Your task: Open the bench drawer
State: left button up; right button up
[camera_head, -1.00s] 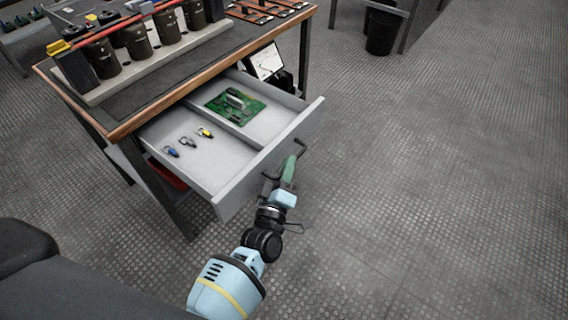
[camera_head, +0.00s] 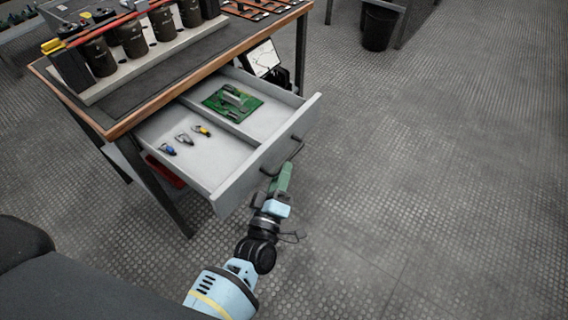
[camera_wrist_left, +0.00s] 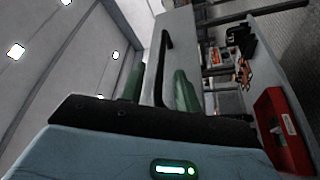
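The bench drawer (camera_head: 228,196) is pulled well out from under the bench top, its inside showing. Its dark bar handle (camera_head: 297,146) is on the front panel; in the left wrist view the handle (camera_wrist_left: 163,65) stands upright. My left gripper (camera_head: 282,180) is at the drawer front, just below and beside the handle. In the left wrist view its green fingers (camera_wrist_left: 159,88) stand apart on either side of the handle, with gaps, so it is open. Whether the fingertips touch the handle cannot be told. My right gripper is not in view.
The drawer holds a green circuit board (camera_head: 232,101) and several small clips (camera_head: 184,138). Capacitors (camera_head: 133,40) stand on the bench (camera_head: 150,92). A red box (camera_wrist_left: 283,130) sits below. A bin (camera_head: 378,27) stands at the back. The floor at right is clear.

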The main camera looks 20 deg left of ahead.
pick_arm(q)
jog(key=v, duration=0.4)
jog(key=shift+s+f, duration=0.1)
jog(key=shift+s, duration=0.25)
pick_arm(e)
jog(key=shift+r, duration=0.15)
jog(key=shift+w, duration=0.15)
